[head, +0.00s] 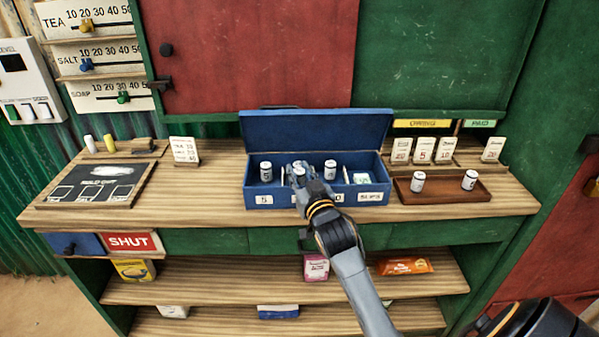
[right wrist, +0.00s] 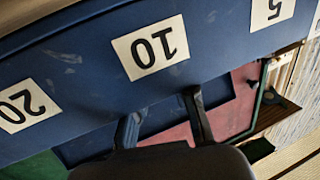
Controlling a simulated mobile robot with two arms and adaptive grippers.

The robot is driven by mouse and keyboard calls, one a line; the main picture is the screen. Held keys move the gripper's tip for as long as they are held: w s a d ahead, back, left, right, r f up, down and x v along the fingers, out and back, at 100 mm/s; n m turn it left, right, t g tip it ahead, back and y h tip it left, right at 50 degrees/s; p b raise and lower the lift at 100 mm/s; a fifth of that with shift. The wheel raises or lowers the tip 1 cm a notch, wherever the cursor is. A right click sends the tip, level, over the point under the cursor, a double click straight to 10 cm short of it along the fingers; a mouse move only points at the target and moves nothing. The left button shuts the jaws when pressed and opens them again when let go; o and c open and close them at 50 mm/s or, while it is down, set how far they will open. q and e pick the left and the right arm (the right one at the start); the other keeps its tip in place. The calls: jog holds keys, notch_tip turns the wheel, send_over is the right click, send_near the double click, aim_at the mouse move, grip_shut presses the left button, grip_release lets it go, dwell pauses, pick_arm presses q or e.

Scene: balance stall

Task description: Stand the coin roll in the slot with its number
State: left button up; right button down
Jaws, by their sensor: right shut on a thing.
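The blue cash box (head: 315,128) stands open on the counter, with labels 5, 10, 20 and SLIPS along its front. In the right wrist view the labels on the box front (right wrist: 85,75) appear upside down. My right gripper (head: 299,180) is at the 10 compartment, shut on a white coin roll (head: 299,169), which is mostly hidden by the gripper in the head view. In the right wrist view the gripper fingers (right wrist: 162,120) reach past the box wall and the roll is hidden. Another coin roll (head: 266,172) stands in the 5 compartment, and one (head: 330,169) in the 20 compartment.
A brown tray (head: 443,194) to the right holds two more white rolls (head: 418,182) (head: 469,180). Number cards (head: 422,150) stand behind it. A chalkboard (head: 95,183) lies at the left.

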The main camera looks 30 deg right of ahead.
jog(key=shift+f, duration=0.3)
jog(key=c, duration=1.1)
grip_release()
jog(key=shift+a+f, duration=0.1)
jog(key=shift+f, duration=0.05)
jog(key=shift+s+r, duration=0.2)
jog(key=shift+r, duration=0.35)
jog(key=v, duration=1.1)
jog(key=shift+s+a+r, duration=0.1)
jog(key=shift+s+r, duration=0.15)
jog(key=shift+s, duration=0.1)
